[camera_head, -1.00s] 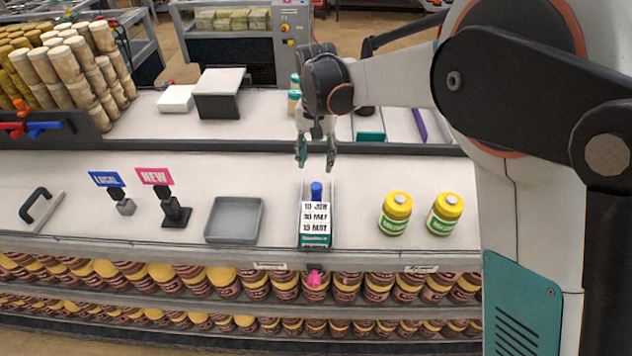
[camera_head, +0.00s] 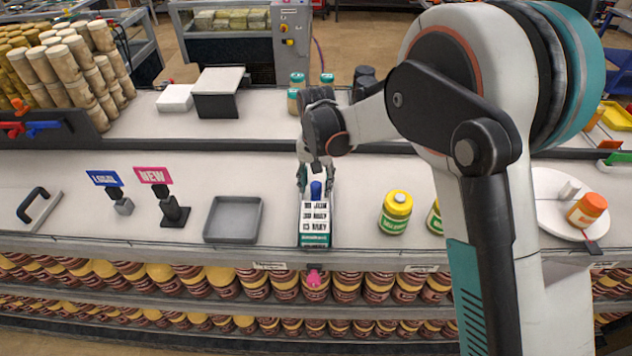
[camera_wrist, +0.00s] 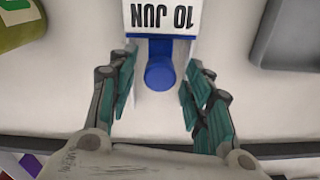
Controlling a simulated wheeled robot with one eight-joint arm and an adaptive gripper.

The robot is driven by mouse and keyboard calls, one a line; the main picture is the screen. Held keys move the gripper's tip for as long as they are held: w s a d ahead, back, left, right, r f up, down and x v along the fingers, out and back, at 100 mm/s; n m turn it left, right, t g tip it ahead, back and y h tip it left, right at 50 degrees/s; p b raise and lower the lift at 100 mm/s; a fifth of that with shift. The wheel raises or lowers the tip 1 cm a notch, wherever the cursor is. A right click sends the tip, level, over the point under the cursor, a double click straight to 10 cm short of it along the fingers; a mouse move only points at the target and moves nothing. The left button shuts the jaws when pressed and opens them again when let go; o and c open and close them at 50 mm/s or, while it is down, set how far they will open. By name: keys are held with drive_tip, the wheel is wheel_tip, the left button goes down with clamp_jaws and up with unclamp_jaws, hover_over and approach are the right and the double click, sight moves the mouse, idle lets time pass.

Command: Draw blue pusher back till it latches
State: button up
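The blue pusher (camera_head: 316,190) stands at the rear of a narrow tray (camera_head: 304,213) holding date cards (camera_head: 315,218). In the wrist view the blue pusher (camera_wrist: 160,68) shows a round knob against the back of the white "10 JUN" card (camera_wrist: 166,18). My gripper (camera_head: 316,186) is down at the rear end of the tray. In the wrist view my gripper (camera_wrist: 158,85) is open, with one teal-padded finger on each side of the knob and gaps between. No contact with the pusher is visible.
A grey empty tray (camera_head: 233,220) and two sign stands, LOCAL (camera_head: 106,178) and NEW (camera_head: 153,175), are to the left. Yellow-lidded jars (camera_head: 396,212) stand to the right. A raised ledge (camera_head: 250,145) runs behind. The counter between tray and jars is clear.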

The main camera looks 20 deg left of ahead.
clamp_jaws()
drive_tip(key=w, duration=0.2)
drive_tip(key=w+a, duration=0.1)
drive_tip(key=w, duration=0.1)
drive_tip(key=shift+w+b, duration=0.25)
drive_tip(key=shift+b, duration=0.05)
drive_tip(key=shift+o, duration=1.5)
unclamp_jaws()
drive_tip(key=shift+r, duration=0.15)
wheel_tip(320, 180, up, 12)
